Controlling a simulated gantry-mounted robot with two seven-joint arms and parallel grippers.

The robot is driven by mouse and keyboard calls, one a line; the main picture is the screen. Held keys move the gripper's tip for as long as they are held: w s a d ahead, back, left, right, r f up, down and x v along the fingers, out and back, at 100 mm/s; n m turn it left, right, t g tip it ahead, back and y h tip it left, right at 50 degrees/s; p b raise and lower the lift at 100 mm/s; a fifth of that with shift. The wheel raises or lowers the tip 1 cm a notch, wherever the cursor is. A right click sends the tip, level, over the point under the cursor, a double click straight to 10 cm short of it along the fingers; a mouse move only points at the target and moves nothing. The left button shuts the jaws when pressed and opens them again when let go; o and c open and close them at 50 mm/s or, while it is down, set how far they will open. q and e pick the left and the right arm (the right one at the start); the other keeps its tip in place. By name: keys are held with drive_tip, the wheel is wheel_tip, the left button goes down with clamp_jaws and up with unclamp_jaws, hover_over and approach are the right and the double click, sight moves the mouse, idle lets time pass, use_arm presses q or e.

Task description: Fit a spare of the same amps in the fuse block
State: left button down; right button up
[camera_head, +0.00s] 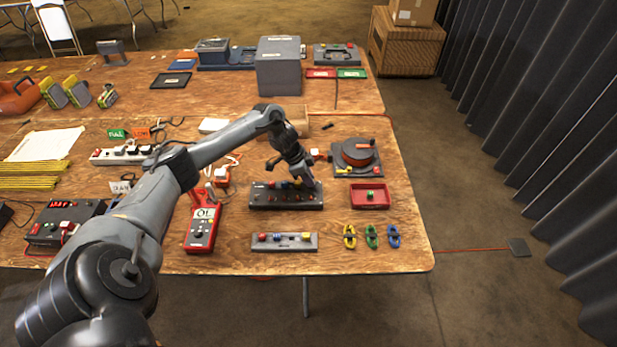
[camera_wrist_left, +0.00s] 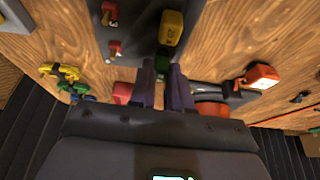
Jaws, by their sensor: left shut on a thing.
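The dark grey fuse block (camera_head: 262,201) lies near the table's front, with my left gripper (camera_head: 308,187) at its right part. In the left wrist view the block (camera_wrist_left: 132,30) carries a yellow fuse (camera_wrist_left: 172,27) and small red pieces (camera_wrist_left: 115,49). My left gripper (camera_wrist_left: 162,75) is shut on a small green fuse (camera_wrist_left: 163,60), beside the yellow one. The fingers hide its lower part, and I cannot tell how deep it sits. A grey spares rack (camera_head: 284,246) in front holds several coloured fuses. My right gripper is not in view.
A red tray (camera_head: 370,203) with a green piece (camera_head: 371,195) stands right of the block. A red multimeter (camera_head: 203,229) lies left. Yellow, green and blue clips (camera_head: 371,237) lie at front right. A reel (camera_head: 358,153) stands behind the tray.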

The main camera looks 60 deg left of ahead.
use_arm(q)
drive_tip(key=shift+f, duration=0.3)
drive_tip(key=shift+p, duration=0.5)
idle(0.7)
drive_tip(key=shift+f, duration=0.25)
idle(0.7)
drive_tip(key=c, duration=0.7)
unclamp_jaws()
drive_tip(key=shift+o, duration=0.2)
drive_tip(key=shift+r, duration=0.1)
wheel_tip(320, 180, up, 7)
drive_tip(key=p, duration=0.8)
drive_tip(key=shift+r, duration=0.2)
